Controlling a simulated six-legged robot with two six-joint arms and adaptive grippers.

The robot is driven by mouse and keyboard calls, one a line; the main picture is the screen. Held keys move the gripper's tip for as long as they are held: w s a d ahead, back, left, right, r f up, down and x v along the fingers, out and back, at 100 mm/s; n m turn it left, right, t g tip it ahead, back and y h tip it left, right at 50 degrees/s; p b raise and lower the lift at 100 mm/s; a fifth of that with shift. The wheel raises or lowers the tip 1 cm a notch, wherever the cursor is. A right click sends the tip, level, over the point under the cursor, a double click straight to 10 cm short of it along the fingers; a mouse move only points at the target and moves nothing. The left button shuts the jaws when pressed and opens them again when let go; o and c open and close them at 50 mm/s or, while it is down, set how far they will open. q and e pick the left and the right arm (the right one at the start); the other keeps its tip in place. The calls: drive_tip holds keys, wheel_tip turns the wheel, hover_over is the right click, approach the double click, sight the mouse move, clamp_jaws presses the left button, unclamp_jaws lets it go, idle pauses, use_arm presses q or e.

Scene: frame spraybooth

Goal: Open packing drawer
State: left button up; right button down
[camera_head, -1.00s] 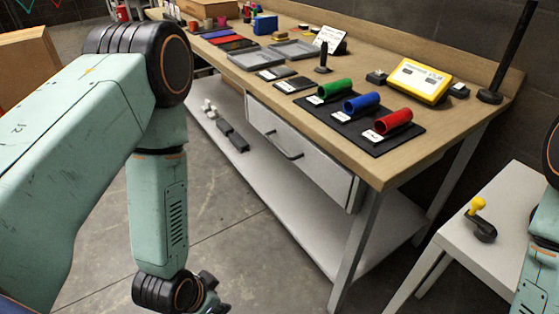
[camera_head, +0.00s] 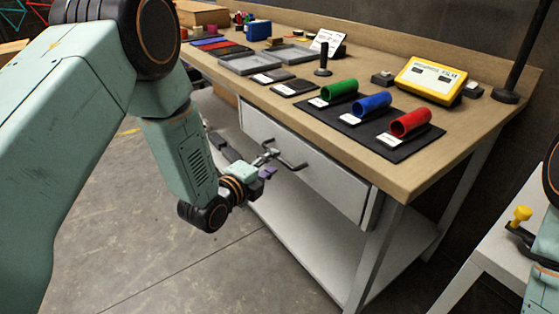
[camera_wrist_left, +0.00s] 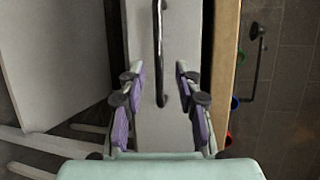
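The packing drawer is the pale drawer front (camera_head: 330,182) under the wooden bench top, and it looks closed. Its dark bar handle (camera_head: 295,163) is near the middle of the front. In the left wrist view, my left gripper (camera_wrist_left: 160,80) is open, with purple-padded fingers on either side of the drawer front (camera_wrist_left: 150,125). The handle (camera_wrist_left: 159,55) lies lengthwise between the fingers, without visible grip contact. My right gripper is out of view; only part of its arm shows at the right edge.
The bench top (camera_head: 230,85) holds green, blue and red cylinders on a black mat (camera_head: 335,121), a yellow box (camera_head: 430,81) and grey trays (camera_head: 250,64). A white side table (camera_head: 500,245) stands at right. The floor in front is clear.

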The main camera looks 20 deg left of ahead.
sight(279, 158)
use_arm(q)
drive_tip(key=b+x, duration=0.1)
drive_tip(key=x, duration=0.4)
drive_tip(key=shift+s, duration=0.1)
drive_tip(key=shift+a, duration=0.1)
drive_tip(key=shift+c, duration=1.3)
clamp_jaws()
